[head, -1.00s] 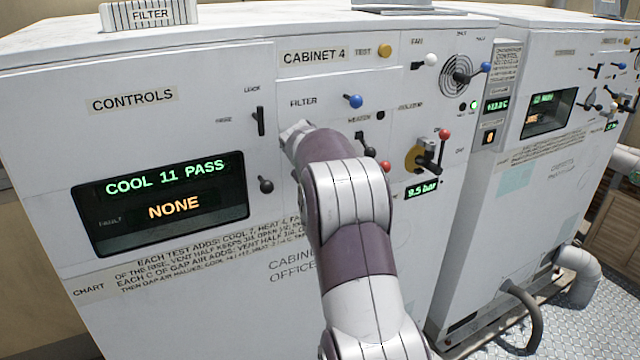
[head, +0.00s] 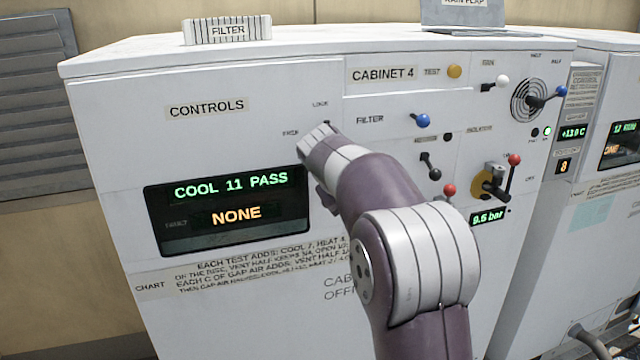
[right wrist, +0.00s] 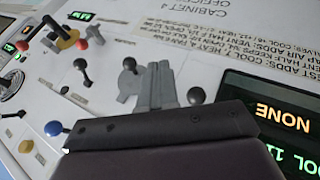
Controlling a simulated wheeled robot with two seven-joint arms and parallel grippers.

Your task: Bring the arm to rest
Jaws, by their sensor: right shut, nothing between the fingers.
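My right arm rises from the lower right in the head view and ends in front of the white Cabinet 4 (head: 110,120). Its far end is by the labels right of CONTROLS, and the fingers cannot be made out there. In the right wrist view my right gripper (right wrist: 157,72) is shut and empty, with its fingers side by side in front of the panel. A dark lever knob (right wrist: 196,95) is close beside the fingers; contact cannot be told. The screen (head: 235,212) reads COOL 11 PASS and NONE. My left gripper is in neither view.
The panel's right part has protruding levers: a blue knob (head: 422,121), a white knob (head: 502,81) and a red-knobbed lever (head: 514,160). A FILTER block (head: 227,30) stands on top. Another cabinet (head: 610,80) is at the right. The wall left of Cabinet 4 has a louvre (head: 35,100).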

